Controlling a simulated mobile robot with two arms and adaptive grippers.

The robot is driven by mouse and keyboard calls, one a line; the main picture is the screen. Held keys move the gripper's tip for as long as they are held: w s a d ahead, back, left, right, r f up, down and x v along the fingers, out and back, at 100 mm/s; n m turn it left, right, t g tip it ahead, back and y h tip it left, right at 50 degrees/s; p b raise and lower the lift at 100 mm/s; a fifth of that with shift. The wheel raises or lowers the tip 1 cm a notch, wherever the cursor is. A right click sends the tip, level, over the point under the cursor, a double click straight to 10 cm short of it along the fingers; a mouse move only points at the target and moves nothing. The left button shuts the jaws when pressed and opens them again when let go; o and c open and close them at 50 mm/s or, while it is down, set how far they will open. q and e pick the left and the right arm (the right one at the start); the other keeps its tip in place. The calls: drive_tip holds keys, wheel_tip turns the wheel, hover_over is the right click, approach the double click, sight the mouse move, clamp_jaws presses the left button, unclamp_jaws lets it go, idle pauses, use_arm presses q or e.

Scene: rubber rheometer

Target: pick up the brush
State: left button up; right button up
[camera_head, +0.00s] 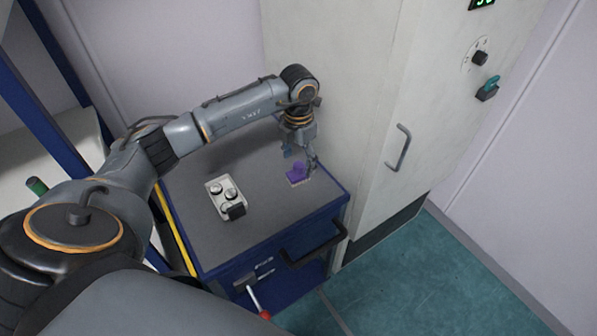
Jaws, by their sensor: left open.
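A small purple object with a pale lower edge, which looks like the brush (298,174), sits on the grey top of the blue cart (262,208), near its right corner. My left gripper (301,160) points down at the brush from above. Its fingers are open and close around the brush's upper part. I cannot tell whether they touch it. The brush's far side is partly hidden by the fingers. My right gripper is not in view.
A white tray with round metal parts (225,197) lies left of the brush on the cart. A tall pale cabinet (370,120) with a handle (399,147) stands close on the right. A red-handled tool (258,301) shows at the cart's front.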

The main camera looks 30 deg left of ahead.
sight(298, 164)
use_arm(q)
wheel_tip(298, 164, down, 4)
drive_tip(key=shift+s+d+r+p, duration=0.1)
drive_tip(key=shift+s+r+p, duration=0.05)
drive_tip(key=shift+p, duration=0.45)
drive_tip(key=shift+f, duration=0.4)
drive_tip(key=shift+c, duration=0.4)
drive_tip(key=c, duration=1.1)
drive_tip(key=shift+c, duration=1.1)
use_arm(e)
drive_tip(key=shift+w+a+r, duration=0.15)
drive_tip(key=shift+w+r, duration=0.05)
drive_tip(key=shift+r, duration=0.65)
